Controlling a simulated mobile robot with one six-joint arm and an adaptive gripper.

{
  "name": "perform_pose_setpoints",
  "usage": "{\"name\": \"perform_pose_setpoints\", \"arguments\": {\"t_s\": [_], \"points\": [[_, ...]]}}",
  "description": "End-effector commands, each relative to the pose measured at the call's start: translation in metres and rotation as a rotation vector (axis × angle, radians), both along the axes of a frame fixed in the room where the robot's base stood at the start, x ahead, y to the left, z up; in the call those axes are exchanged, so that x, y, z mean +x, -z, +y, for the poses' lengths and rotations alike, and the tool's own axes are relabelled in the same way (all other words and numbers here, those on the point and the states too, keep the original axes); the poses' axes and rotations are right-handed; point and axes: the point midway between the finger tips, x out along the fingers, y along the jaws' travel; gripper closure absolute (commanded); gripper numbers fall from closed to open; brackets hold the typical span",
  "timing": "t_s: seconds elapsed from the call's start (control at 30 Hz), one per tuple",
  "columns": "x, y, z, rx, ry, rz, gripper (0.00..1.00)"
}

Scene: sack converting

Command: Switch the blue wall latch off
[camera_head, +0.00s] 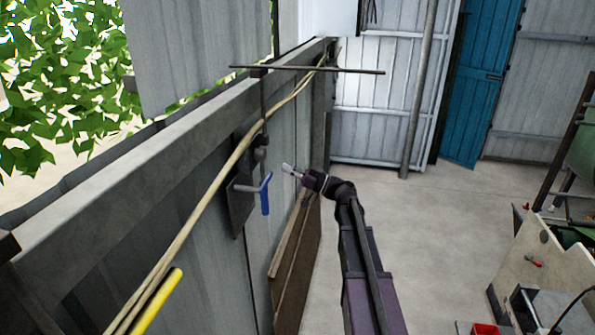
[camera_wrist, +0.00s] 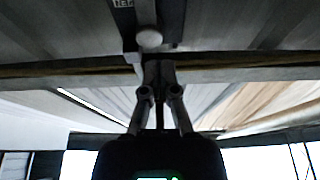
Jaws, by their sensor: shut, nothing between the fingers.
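The blue wall latch (camera_head: 266,195) is on the corrugated wall at the left in the head view. A pale round knob (camera_wrist: 149,39) and a dark plate (camera_wrist: 124,18) lie just beyond the fingertips; I cannot tell whether the knob is part of the latch.
A wooden rail (camera_head: 130,165) runs along the wall top, with pale pipes (camera_head: 215,175) slanting beside the plate. A thin dark bar (camera_head: 305,69) crosses above the latch. Brown boards (camera_head: 297,262) lean below. The concrete floor (camera_head: 425,215) to the right is open.

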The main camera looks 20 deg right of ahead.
Motion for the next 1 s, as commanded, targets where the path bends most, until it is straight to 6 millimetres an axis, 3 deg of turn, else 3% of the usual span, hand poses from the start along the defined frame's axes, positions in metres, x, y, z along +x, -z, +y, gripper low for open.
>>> {"name": "perform_pose_setpoints", "arguments": {"t_s": [0.4,1.0], "points": [[0.025,-0.015,0.043,0.000,-0.001,0.001,1.00],[0.024,0.022,0.041,0.000,0.000,0.001,1.00]]}}
